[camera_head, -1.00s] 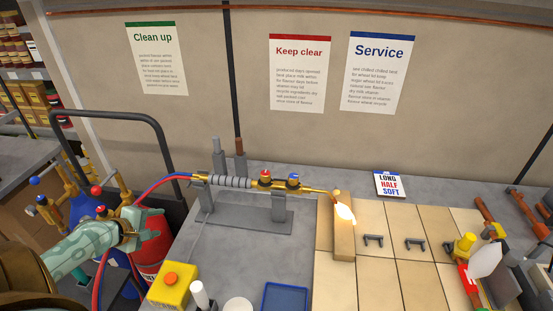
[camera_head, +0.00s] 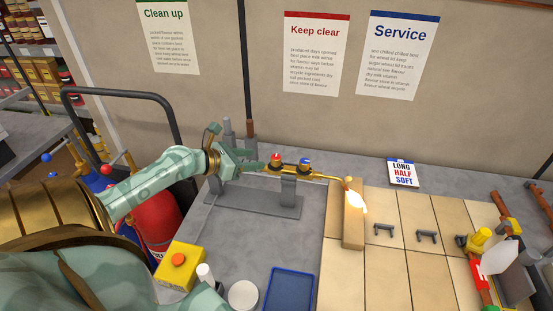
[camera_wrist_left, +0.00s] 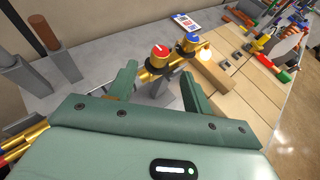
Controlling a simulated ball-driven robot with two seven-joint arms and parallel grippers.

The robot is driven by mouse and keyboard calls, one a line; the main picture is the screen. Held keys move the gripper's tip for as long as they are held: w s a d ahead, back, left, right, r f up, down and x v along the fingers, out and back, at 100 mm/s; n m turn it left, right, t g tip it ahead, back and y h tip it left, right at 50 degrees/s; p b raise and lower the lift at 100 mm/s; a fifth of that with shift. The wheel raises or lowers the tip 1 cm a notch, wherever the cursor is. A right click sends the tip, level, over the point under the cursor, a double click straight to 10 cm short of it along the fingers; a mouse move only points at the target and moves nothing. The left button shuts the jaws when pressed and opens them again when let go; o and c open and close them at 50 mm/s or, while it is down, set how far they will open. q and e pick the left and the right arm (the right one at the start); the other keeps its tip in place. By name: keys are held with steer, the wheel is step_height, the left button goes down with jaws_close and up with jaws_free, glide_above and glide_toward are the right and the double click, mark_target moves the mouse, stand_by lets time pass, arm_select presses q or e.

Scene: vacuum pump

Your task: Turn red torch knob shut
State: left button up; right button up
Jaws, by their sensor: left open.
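The brass torch (camera_head: 328,174) lies in a grey stand on the bench, its tip pointing right with a bright flame (camera_head: 356,202). Its red knob (camera_head: 276,157) sits on top, left of the blue knob (camera_head: 305,163). My left gripper (camera_head: 262,162) is open at the torch's handle end, just left of the red knob. In the left wrist view, the red knob (camera_wrist_left: 160,52) with a pale mark on top shows just beyond and between the open fingers (camera_wrist_left: 158,74); no contact is visible. My left gripper and arm hide the torch's rear and hoses. My right gripper is out of view.
The grey stand (camera_head: 255,206) carries the torch. A wooden block (camera_head: 350,232) stands by the flame on pale tiles. A yellow box (camera_head: 180,268) with an orange button and a blue tray (camera_head: 290,288) lie in front. Gas bottles and a cart rail (camera_head: 115,91) are left.

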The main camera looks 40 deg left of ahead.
mark_target(273, 158)
arm_select(q)
steer(key=b+x, duration=0.1)
steer(key=x, duration=0.8)
steer(key=shift+d, duration=0.1)
steer(key=c, duration=1)
